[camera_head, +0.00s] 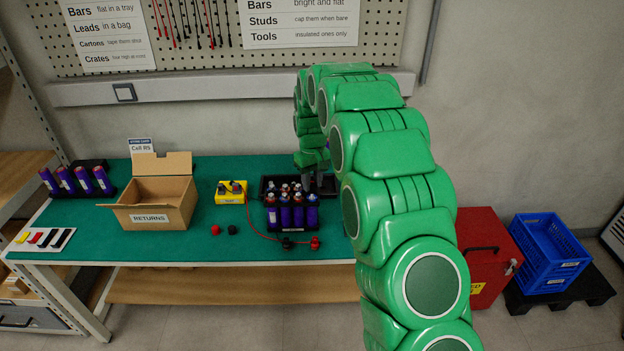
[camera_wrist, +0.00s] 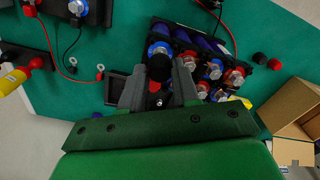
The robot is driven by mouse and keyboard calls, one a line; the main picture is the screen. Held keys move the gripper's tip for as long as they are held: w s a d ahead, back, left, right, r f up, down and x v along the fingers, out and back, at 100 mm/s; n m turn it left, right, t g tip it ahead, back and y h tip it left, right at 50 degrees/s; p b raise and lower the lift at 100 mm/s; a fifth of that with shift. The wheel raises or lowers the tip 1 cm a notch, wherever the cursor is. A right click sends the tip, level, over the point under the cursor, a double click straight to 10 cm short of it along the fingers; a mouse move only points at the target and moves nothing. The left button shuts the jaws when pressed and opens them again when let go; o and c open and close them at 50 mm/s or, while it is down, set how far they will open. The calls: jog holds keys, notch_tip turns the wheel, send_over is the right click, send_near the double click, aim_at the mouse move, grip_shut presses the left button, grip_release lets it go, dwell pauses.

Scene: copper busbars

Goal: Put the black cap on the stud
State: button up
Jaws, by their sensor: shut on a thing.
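My gripper (camera_wrist: 159,82) is shut on a black cap (camera_wrist: 159,67), a dark round piece between the fingertips in the wrist view. It is over the cell tray, close to a blue-ringed silver stud (camera_wrist: 160,48); I cannot tell whether cap and stud touch. In the head view my gripper (camera_head: 318,178) is at the back right of the purple cells (camera_head: 291,211), and the cap is hidden there. Other cells with silver studs (camera_wrist: 215,68) and red or blue rings stand beside the fingers. Another black cap (camera_head: 232,229) lies loose on the mat.
A red cap (camera_head: 215,230) lies by the loose black one. A yellow unit (camera_head: 231,192) trails a red lead to a red clip (camera_head: 315,242) beside a black clip (camera_head: 287,243). The returns box (camera_head: 150,204) stands left. Bare green mat (camera_head: 190,245) lies in front.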

aim_at(312, 184)
jog(key=shift+f, duration=1.2)
jog(key=shift+f, duration=0.2)
jog(key=o, duration=0.9)
jog(key=shift+r, duration=0.1)
jog(key=shift+r, duration=2.9)
